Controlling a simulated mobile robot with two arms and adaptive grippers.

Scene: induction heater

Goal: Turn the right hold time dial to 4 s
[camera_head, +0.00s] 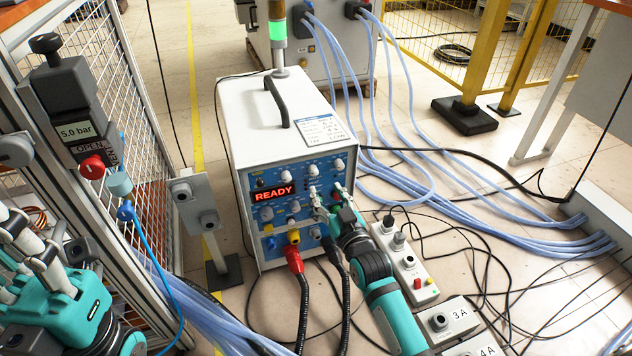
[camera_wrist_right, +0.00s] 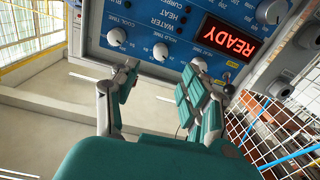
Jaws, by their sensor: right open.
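The white heater box (camera_head: 270,120) has a blue control panel (camera_head: 262,182) with several white dials and a red READY display (camera_head: 274,192). My right gripper (camera_head: 329,198) is open at the panel's right side and hides part of it. In the right wrist view, a white dial (camera_wrist_right: 160,51) by the HOLD TIME lettering lies between and just beyond the open fingertips (camera_wrist_right: 160,74). I cannot read its setting. One dial (camera_wrist_right: 117,37) is left of it and another (camera_wrist_right: 199,64) right. My left gripper (camera_head: 38,250) is at the left edge, away from the panel.
Red and black cables (camera_head: 300,290) leave the panel's lower front. A power strip (camera_head: 408,265) and small switch boxes (camera_head: 448,320) lie right of my right arm. A wire-mesh fence (camera_head: 150,130) with a 5.0 bar unit (camera_head: 75,130) stands left. Blue hoses (camera_head: 480,218) cross the floor.

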